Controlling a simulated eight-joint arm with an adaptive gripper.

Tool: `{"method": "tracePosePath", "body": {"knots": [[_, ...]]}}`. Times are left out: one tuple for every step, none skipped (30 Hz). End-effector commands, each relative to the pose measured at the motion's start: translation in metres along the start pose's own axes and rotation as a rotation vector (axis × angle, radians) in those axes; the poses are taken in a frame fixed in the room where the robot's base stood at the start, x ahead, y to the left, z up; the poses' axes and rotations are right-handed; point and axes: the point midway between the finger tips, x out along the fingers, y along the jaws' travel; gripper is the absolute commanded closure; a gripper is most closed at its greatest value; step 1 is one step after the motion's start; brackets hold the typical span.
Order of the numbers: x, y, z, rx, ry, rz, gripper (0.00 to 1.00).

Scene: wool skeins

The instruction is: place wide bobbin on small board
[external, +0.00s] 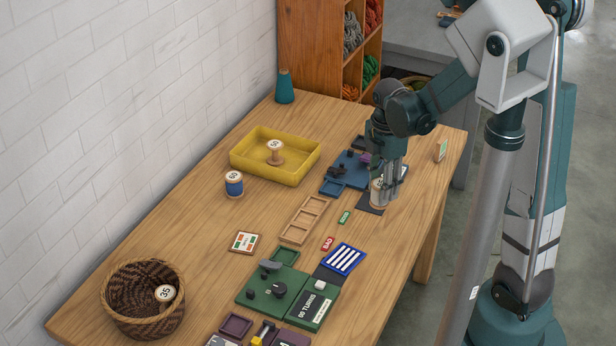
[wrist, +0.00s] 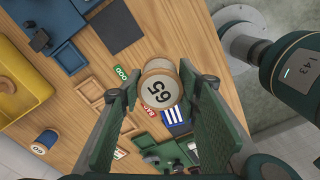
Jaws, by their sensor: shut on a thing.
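A wide bobbin with pale wooden ends and a numbered top (external: 378,184) is between the fingers of my gripper (external: 388,178). In the wrist view the bobbin (wrist: 159,88) sits upright to the camera, its round top facing me, with a finger on each side. My gripper (wrist: 158,82) is shut on it. A small dark square board (external: 371,209) lies on the table just below and beside the bobbin; it also shows in the wrist view (wrist: 113,27). I cannot tell whether the bobbin touches the table or hangs slightly above it.
A blue board with knobs (external: 348,168) lies just left of my gripper. A yellow tray (external: 244,167) holds another bobbin (external: 275,155). A blue bobbin (external: 234,186), a wooden frame (external: 295,237), a green board (external: 258,291) and a wicker basket (external: 143,320) lie farther off.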

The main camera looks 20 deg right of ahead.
Motion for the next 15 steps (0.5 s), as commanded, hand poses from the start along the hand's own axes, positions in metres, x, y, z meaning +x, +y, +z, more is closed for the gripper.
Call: {"method": "tracePosePath", "body": {"knots": [[-0.001, 0.006, -0.007, -0.003, 0.000, 0.000, 0.78], [-0.001, 0.010, -0.010, -0.002, 0.000, 0.000, 0.78], [-0.002, 0.015, -0.015, -0.001, 0.000, 0.000, 0.78], [-0.003, 0.019, -0.020, -0.002, 0.000, 0.000, 0.78], [-0.003, 0.023, -0.025, -0.001, 0.000, 0.000, 0.78], [-0.004, 0.030, -0.032, 0.000, 0.000, 0.000, 0.78], [-0.004, 0.034, -0.037, 0.000, 0.000, 0.000, 0.78], [-0.004, 0.039, -0.043, 0.001, 0.000, 0.000, 0.78], [-0.005, 0.045, -0.051, 0.002, 0.000, 0.000, 0.78], [-0.005, 0.050, -0.057, 0.003, 0.000, 0.000, 0.78], [-0.006, 0.054, -0.064, 0.004, 0.000, 0.000, 0.78], [-0.006, 0.060, -0.072, 0.005, 0.000, -0.001, 0.78], [-0.006, 0.065, -0.079, 0.006, 0.000, -0.001, 0.78], [-0.007, 0.069, -0.085, 0.007, 0.000, -0.001, 0.78], [-0.007, 0.075, -0.094, 0.008, 0.000, -0.001, 0.78]]}}
